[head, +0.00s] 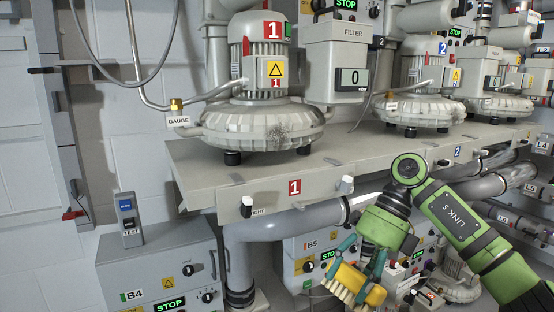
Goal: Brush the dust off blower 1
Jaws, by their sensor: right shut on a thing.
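Blower 1 (262,122) is a grey ribbed machine with a red 1 label, standing on dark feet on the shelf. A dark speckled dust patch (283,131) lies on the right front of its round housing. My right gripper (361,262), on a green arm from the lower right, is shut on a brush (350,281) with a yellow body and pale bristles. The bristles point down and left. The brush is below the shelf's front edge, low and right of blower 1, apart from it. My left gripper is not in view.
The shelf (215,178) has small knobs along its front edge. A filter box (334,62) with a 0 display stands right of blower 1; blower 2 (418,108) is further right. A gauge tag (179,121) and pipe are at left. Cabinet B4 (155,262) stands lower left.

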